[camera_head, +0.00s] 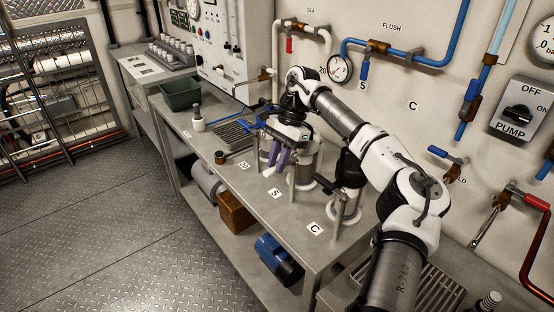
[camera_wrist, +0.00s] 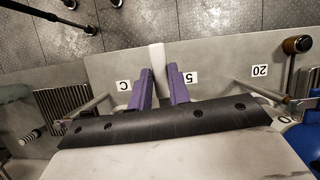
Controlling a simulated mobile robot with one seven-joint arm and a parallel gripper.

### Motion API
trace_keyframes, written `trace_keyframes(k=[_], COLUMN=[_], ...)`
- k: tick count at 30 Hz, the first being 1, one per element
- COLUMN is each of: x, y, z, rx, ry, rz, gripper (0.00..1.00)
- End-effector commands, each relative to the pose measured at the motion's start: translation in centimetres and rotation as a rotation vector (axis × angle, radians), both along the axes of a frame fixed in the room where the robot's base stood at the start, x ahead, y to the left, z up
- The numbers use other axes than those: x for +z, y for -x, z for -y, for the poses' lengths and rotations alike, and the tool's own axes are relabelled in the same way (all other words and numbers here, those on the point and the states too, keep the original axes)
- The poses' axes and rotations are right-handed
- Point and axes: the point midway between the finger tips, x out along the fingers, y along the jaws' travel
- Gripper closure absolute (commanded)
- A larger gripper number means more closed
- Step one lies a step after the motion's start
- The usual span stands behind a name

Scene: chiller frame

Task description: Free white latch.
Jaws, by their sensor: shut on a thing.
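The white latch (camera_wrist: 157,56) shows in the wrist view as a plain white bar between the two purple fingers. My gripper (camera_wrist: 160,72) is shut on it, one finger on each side. The latch's near end is hidden by the fingers and the dark gripper edge. In the head view my gripper (camera_head: 278,163) points down over the bench among the filter housings, close to the label 5. A grey cylindrical housing (camera_head: 306,166) stands just right of the fingers.
Pipes and valves line the wall behind. The bench's front strip is mostly clear.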

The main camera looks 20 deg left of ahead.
Motion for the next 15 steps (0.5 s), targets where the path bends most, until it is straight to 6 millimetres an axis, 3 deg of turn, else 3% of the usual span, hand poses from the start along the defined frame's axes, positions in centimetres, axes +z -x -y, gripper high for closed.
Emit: trace_keyframes(k=[2,3,7,15], x=[-0.24,-0.26,-0.23,-0.14], y=[0.21,0.22,0.21,0.13], z=[0.33,0.34,0.31,0.22], rx=[0.007,0.007,0.006,0.003], ry=[0.011,0.012,0.011,0.008], rz=[-0.009,-0.01,-0.009,-0.007], gripper=[1.0,0.79,0.62,0.6])
